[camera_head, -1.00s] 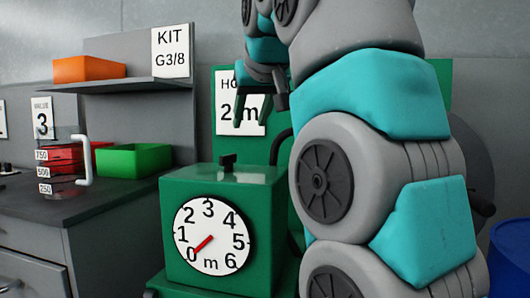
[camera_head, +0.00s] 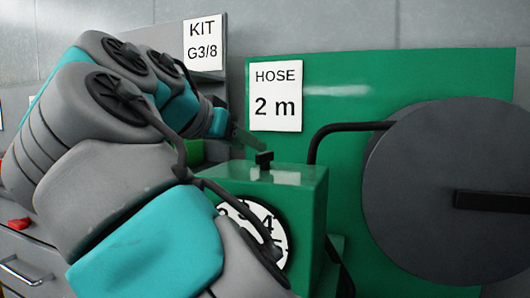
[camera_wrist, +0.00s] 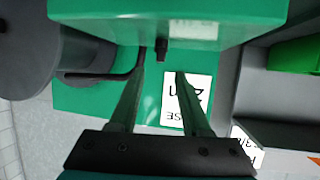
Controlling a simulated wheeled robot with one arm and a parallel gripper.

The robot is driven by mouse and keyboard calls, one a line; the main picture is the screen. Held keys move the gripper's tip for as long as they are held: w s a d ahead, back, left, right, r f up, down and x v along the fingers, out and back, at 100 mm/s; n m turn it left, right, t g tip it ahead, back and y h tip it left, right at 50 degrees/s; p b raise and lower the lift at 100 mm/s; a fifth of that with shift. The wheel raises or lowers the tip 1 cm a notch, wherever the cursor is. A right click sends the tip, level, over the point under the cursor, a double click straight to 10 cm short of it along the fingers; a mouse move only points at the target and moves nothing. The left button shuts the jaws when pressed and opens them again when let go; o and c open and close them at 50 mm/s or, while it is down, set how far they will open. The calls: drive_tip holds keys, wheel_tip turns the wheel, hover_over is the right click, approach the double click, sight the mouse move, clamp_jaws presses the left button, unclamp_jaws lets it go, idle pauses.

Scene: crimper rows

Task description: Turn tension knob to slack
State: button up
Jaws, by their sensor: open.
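A small black knob-like piece (camera_head: 264,159) stands on top of the green box (camera_head: 312,215). No tension or slack marking is legible. My gripper (camera_head: 254,142) is just above and to the left of this piece in the head view; the fingertips are hard to make out there. In the wrist view the black piece (camera_wrist: 162,50) shows just beyond my open, empty gripper (camera_wrist: 160,72), in line with the gap between the fingers. The box's white dial (camera_head: 270,222) is mostly hidden behind my arm, and its pointer cannot be seen.
A large grey reel (camera_head: 425,170) with a black bar stands right of the box. A bent black tube (camera_head: 335,130) runs between box and reel. A "HOSE 2 m" sign (camera_head: 276,95) is on the green back panel (camera_head: 365,80). A grey drawer cabinet (camera_head: 30,255) stands at left.

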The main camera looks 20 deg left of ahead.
sight(265, 158)
drive_tip(key=shift+b+x, duration=0.35)
drive_tip(key=shift+x, duration=2.7)
clamp_jaws()
